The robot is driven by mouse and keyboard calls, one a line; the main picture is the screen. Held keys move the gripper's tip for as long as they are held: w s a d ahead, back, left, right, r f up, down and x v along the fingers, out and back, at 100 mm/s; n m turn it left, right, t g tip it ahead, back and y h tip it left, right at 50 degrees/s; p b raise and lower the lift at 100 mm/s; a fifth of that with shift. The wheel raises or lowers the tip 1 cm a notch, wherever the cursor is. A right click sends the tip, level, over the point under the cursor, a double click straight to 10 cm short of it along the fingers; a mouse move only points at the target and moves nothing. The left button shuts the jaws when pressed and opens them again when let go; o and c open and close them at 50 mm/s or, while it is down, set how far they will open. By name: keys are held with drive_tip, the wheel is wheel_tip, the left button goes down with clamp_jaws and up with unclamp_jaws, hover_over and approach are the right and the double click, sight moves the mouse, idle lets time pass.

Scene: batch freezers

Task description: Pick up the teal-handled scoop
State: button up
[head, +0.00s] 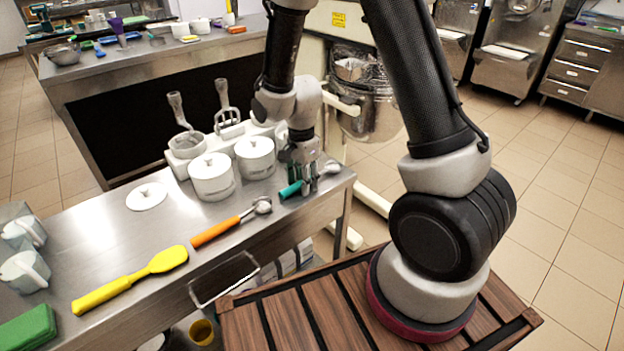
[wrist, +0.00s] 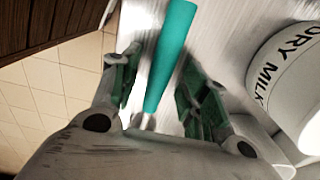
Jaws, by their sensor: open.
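The teal-handled scoop (head: 291,189) lies on the steel counter near its right end. Its teal handle points left and its metal bowl (head: 330,168) lies to the right, partly behind my gripper. My gripper (head: 308,187) is above the scoop, fingers pointing down. In the wrist view the teal handle (wrist: 170,55) runs between the two spread fingers of my gripper (wrist: 152,95). The fingers look apart from the handle on both sides. The scoop's metal end is mostly hidden by the gripper body there.
An orange-handled scoop (head: 222,230) and a yellow spatula (head: 130,280) lie left of the teal scoop. White lidded tubs (head: 212,177) stand close behind it; one (wrist: 292,85) is at the right in the wrist view. The steel counter's (head: 95,240) right edge is close to my gripper.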

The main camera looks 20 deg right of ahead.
drive_tip(key=shift+c, duration=0.4)
clamp_jaws()
